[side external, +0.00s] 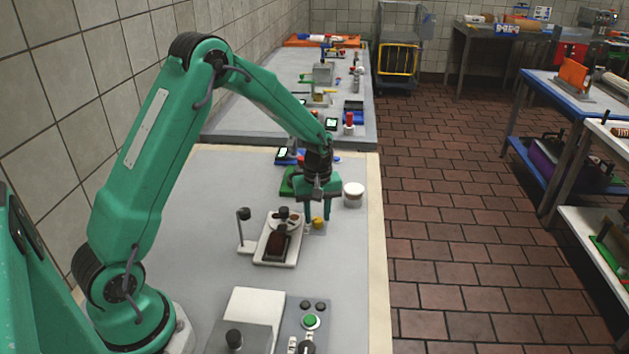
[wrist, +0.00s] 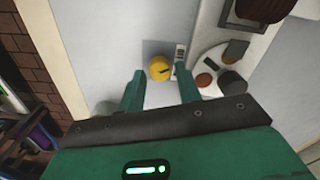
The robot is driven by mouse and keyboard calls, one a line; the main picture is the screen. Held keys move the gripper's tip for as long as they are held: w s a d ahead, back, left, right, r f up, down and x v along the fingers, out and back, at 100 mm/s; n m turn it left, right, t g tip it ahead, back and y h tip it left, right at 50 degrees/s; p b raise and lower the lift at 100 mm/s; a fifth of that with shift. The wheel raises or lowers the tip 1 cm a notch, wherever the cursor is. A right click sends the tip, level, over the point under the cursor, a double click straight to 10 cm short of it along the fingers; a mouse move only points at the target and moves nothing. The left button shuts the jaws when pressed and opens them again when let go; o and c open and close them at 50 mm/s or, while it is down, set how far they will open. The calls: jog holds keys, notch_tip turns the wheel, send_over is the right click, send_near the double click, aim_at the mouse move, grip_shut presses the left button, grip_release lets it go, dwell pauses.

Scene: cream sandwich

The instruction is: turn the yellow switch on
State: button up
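The yellow switch (side external: 318,223) is a small round knob on a pale base, on the counter right of the white device. In the wrist view the yellow knob (wrist: 159,68) shows a dark slot or mark on its face, with a small pale label beside it. My gripper (side external: 320,214) points down over the switch with its fingers apart. In the wrist view the open gripper (wrist: 158,82) has one finger to each side of the knob, with visible gaps. I cannot tell whether the fingertips are level with the knob.
A white device (side external: 292,256) with a dark brown block stands close left of the switch. A white jar (side external: 353,194) stands behind right. A control box with a green button (side external: 311,320) lies in front.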

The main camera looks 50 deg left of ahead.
jog(key=shift+f, duration=0.5)
jog(key=c, duration=0.7)
